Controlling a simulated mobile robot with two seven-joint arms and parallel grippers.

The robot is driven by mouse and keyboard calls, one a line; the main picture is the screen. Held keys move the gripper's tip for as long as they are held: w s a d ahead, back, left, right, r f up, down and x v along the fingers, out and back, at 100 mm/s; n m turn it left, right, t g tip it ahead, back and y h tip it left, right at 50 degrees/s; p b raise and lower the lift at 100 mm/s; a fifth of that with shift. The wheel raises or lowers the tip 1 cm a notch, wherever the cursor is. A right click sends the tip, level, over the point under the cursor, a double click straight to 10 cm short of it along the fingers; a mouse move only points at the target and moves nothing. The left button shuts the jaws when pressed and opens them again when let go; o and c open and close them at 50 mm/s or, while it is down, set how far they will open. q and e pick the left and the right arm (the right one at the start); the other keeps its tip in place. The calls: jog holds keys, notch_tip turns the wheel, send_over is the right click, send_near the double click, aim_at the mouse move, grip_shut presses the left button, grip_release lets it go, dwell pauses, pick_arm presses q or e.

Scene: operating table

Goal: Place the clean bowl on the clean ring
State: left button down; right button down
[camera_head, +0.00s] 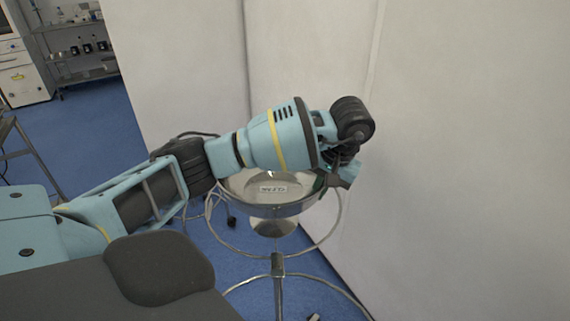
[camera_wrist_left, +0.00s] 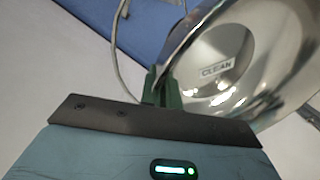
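The clean bowl (camera_head: 272,203) is shiny metal with a label inside reading CLEAN. It hangs under my left forearm, which hides part of its far rim. My left gripper (camera_head: 328,179) is at the bowl's right rim. In the left wrist view its green fingers (camera_wrist_left: 162,88) are close together on the rim of the bowl (camera_wrist_left: 240,62). A thin metal ring (camera_head: 334,232) on a stand shows around and below the bowl. The bowl appears above it, but I cannot tell the exact gap. No label shows on the ring. My right gripper is out of view.
The stand's pole (camera_head: 278,288) rises from a wider, lower hoop (camera_head: 343,292) near the blue floor. A pale wall (camera_head: 460,170) is close behind and to the right. A metal shelf (camera_head: 85,45) with dark items is far left.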

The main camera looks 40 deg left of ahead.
pick_arm(q)
jog(key=shift+s, duration=0.1)
jog(key=d+x, duration=0.2)
jog(key=x, duration=0.7)
jog(key=shift+w+f, duration=0.35)
jog(key=shift+f, duration=0.25)
jog(key=shift+f, duration=0.15)
jog(key=c, duration=1.6)
grip_release()
jog(key=v, duration=1.2)
jog(key=shift+r+p, duration=0.25)
jog(key=shift+p, duration=0.05)
